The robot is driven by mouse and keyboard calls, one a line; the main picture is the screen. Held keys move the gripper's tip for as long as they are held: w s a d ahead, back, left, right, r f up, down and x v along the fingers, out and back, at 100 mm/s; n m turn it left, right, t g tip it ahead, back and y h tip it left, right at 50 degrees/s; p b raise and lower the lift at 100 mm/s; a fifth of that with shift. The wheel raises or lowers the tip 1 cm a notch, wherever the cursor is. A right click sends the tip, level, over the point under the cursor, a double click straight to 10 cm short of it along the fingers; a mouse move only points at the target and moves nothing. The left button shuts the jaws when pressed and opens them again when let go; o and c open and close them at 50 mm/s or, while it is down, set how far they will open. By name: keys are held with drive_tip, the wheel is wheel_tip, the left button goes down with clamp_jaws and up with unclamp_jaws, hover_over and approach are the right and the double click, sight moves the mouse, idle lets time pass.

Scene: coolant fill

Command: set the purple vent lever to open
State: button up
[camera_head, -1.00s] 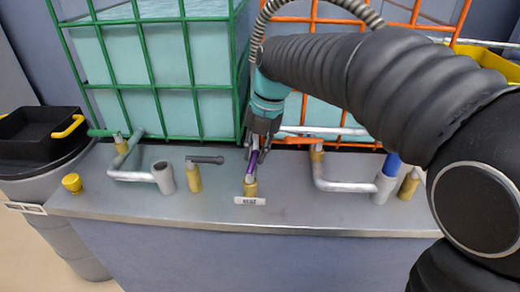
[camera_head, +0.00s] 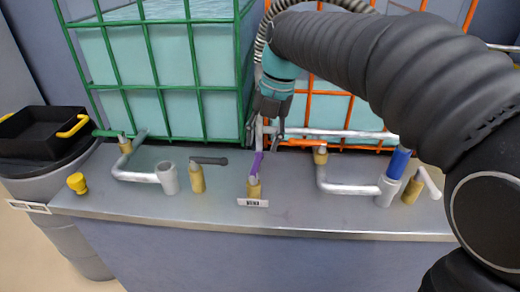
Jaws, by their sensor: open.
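The purple vent lever (camera_head: 257,164) sits on a brass valve body (camera_head: 254,187) at the middle of the grey counter. It points away from me toward the cages, leaning slightly right. A small white label (camera_head: 253,202) lies in front of it; its print is too small to read surely. My gripper (camera_head: 265,134), dark with a teal wrist, is open and empty. It appears above and behind the lever's far end, apart from it. A light vertical pipe shows behind the fingers.
A green-caged tank (camera_head: 160,138) stands back left, an orange-caged one (camera_head: 338,108) back right. Black-handled (camera_head: 197,178) and white-handled (camera_head: 412,189) valves flank the lever, with grey pipe cups (camera_head: 167,178) nearby. A yellow cap (camera_head: 77,183) is at left. The front counter strip is clear.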

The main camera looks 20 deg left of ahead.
wheel_tip(320, 180, up, 7)
drive_tip(key=d, duration=0.1)
drive_tip(key=shift+d+r, duration=0.2)
drive_tip(key=shift+d, duration=0.05)
drive_tip(key=shift+w, duration=0.1)
